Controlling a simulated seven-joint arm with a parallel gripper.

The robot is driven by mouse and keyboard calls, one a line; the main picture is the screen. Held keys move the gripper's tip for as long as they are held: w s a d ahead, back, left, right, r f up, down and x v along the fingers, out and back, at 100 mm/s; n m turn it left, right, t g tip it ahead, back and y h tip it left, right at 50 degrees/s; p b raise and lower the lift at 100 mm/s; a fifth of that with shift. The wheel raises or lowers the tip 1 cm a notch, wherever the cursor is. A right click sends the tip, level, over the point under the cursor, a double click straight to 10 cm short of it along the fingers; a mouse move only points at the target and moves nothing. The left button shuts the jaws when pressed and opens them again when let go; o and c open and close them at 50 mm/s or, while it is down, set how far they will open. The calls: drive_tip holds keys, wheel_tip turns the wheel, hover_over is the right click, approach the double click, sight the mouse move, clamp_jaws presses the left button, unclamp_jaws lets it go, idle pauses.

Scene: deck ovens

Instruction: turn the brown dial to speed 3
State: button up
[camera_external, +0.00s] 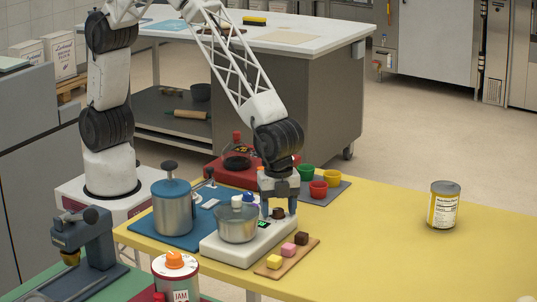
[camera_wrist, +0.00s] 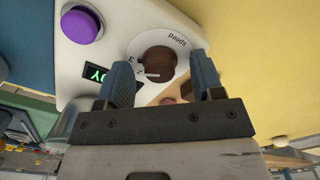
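The brown dial (camera_wrist: 160,61) is a round knob on the white base (camera_external: 248,242) of an appliance with a metal bowl (camera_external: 237,224). It also shows in the external view (camera_external: 279,213), below my gripper (camera_external: 278,203). A white plate around it reads "speed", with a 3 and a smaller mark near its left side. A short pale line shows at the dial's lower left; I cannot tell exactly which number it points to. In the wrist view, the fingers of my gripper (camera_wrist: 164,76) are apart, one on each side of the dial, with visible gaps.
A purple knob (camera_wrist: 82,25) and a green-lit display (camera_wrist: 97,75) are on the same base. A board (camera_external: 287,257) with several colored cubes lies in front. Red, green and yellow cups (camera_external: 318,189) stand behind. The yellow table is clear toward the can (camera_external: 443,206).

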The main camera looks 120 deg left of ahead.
sight(278, 209)
drive_tip(key=shift+r, duration=0.1)
drive_tip(key=shift+r, duration=3.8)
drive_tip(key=shift+n, duration=0.3)
drive_tip(key=shift+n, duration=1.3)
drive_tip(key=shift+f, duration=0.15)
drive_tip(key=shift+f, duration=3.8)
